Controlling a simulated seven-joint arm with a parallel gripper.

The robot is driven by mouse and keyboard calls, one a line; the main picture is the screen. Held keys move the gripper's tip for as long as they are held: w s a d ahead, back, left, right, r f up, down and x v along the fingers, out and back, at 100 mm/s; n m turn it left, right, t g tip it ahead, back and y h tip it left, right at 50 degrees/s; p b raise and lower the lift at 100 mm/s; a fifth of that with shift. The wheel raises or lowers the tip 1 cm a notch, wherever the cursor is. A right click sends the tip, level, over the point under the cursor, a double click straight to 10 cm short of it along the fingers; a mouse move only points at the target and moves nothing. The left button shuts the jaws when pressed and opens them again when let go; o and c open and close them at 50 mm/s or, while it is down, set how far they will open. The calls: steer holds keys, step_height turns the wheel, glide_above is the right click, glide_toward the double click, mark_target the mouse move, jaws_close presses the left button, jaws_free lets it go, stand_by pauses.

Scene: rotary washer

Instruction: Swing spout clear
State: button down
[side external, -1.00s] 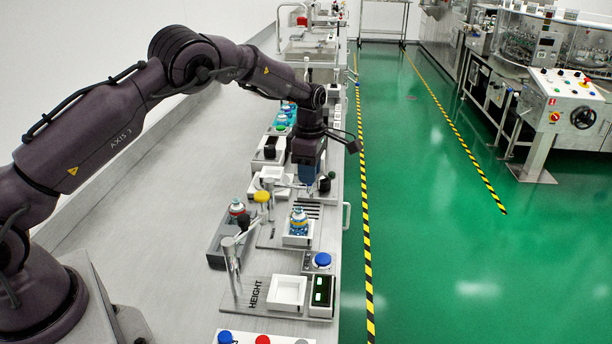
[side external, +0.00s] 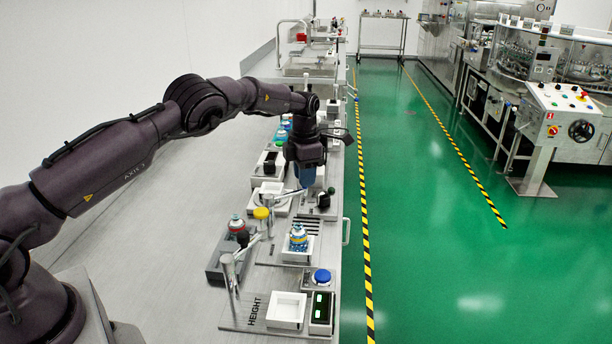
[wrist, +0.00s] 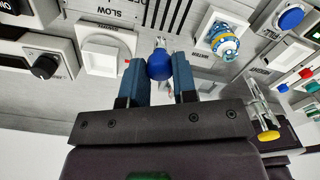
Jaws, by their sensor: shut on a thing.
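In the wrist view my gripper (wrist: 160,77) has its two blue fingers on either side of a round blue knob (wrist: 158,66), shut on it. A short bright metal piece (wrist: 160,43) shows just beyond the knob; I take this to be the spout, but its full length and direction are hidden. In the side external view my gripper (side external: 304,176) points down over the bench, among the white modules.
A blue-and-yellow bottle (wrist: 224,43) sits on a white holder to the right. A yellow-knobbed lever (wrist: 268,134) stands at lower right, and a white dish (wrist: 104,56) is at left. In the side external view, the HEIGHT plate (side external: 253,312) is nearer.

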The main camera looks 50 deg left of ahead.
steer(key=shift+a+r, duration=0.1)
steer(key=shift+a, duration=0.1)
steer(key=c, duration=0.9)
jaws_free()
steer(key=shift+d, duration=0.1)
step_height(320, 180, up, 13)
